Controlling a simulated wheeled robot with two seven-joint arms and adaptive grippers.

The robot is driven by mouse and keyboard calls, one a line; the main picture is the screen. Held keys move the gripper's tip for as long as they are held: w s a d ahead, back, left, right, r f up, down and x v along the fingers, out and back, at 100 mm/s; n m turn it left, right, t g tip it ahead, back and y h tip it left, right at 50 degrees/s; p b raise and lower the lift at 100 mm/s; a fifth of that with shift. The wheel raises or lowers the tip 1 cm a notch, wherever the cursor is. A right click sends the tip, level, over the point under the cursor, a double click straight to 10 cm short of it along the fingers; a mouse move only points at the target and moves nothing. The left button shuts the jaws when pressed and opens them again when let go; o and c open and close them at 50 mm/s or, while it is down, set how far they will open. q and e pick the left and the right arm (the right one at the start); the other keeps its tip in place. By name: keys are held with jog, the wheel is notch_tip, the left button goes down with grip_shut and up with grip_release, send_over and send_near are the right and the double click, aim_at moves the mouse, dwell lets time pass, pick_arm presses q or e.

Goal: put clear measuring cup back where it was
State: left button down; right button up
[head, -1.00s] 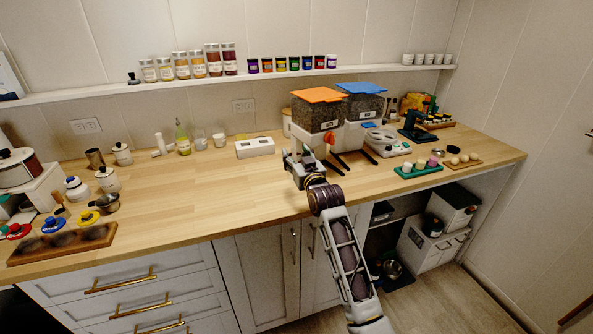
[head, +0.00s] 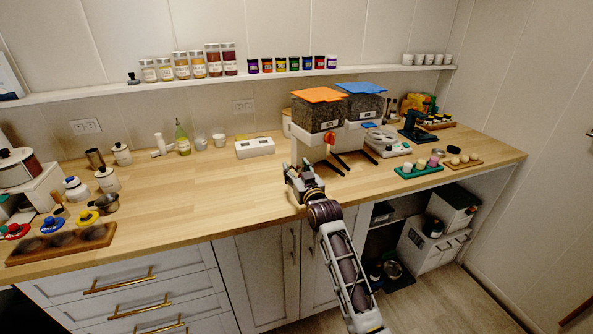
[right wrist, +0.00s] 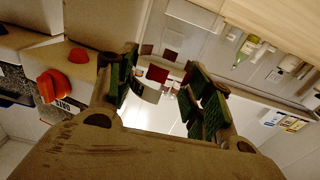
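My right gripper (head: 292,170) is over the counter, in front of the left grain dispenser (head: 317,110). In the right wrist view its green-padded fingers (right wrist: 163,92) stand apart on either side of a pale, see-through shape that looks like the clear measuring cup (right wrist: 150,92); dark red patches show in it. Its outline is faint and its contents cannot be made out. In the head view the cup cannot be made out at the gripper. A small clear-looking vessel (head: 200,142) stands at the back by the green bottle (head: 182,140). My left gripper is out of view.
The dispenser's red knob (right wrist: 52,86) is close beside the gripper in the wrist view. A white box (head: 255,147) and a white cup (head: 219,140) stand at the back. The wooden counter (head: 200,195) is clear left of the gripper. A green tray (head: 418,170) lies to the right.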

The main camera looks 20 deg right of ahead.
jog(key=o, duration=0.5)
jog(key=shift+r, duration=0.1)
jog(key=shift+s+d, duration=0.15)
jog(key=shift+s, duration=2.85)
jog(key=shift+s+d, duration=0.1)
jog(key=shift+s, duration=2.85)
